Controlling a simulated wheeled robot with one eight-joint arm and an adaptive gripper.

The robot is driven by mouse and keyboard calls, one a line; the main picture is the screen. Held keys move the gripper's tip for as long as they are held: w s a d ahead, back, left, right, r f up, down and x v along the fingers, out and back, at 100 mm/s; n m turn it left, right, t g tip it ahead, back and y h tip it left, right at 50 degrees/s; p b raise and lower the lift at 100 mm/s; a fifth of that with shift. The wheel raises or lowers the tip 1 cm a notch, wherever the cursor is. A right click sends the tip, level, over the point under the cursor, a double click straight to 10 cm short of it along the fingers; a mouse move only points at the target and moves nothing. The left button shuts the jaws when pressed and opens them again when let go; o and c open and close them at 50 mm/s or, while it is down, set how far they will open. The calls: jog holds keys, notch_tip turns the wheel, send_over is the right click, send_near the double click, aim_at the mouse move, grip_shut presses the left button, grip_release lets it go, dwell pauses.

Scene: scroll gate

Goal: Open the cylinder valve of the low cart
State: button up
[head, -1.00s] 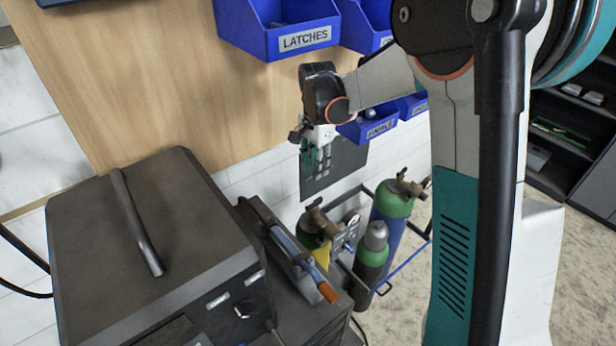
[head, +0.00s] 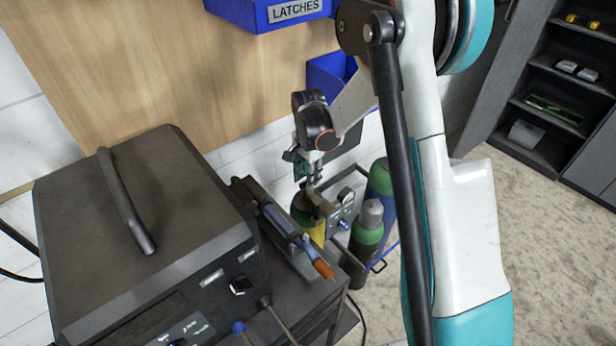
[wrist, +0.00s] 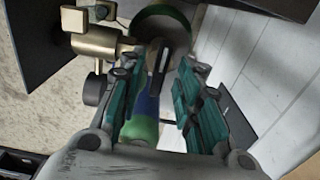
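The low cart (head: 378,267) holds several gas cylinders behind the welding bench. One yellow and green cylinder (head: 303,208) carries a brass valve (head: 319,201) and a gauge plate. My gripper (head: 309,178) points down just above this valve. In the wrist view my gripper (wrist: 160,100) is open, its teal-padded fingers apart, with no object clearly held between them. A brass valve body (wrist: 93,40) shows at upper left, outside the fingers. Green and blue cylinder surfaces show beyond and between the fingers. Whether a finger touches the valve cannot be told.
A dark welder box (head: 140,220) with a handle fills the left front, a torch (head: 297,240) beside it. A grey and green cylinder (head: 367,230) and a blue one (head: 380,180) stand right of the valve. The wall and blue bins (head: 265,12) are behind; floor is open at right.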

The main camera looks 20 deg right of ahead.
jog(key=shift+f, duration=0.25)
grip_shut()
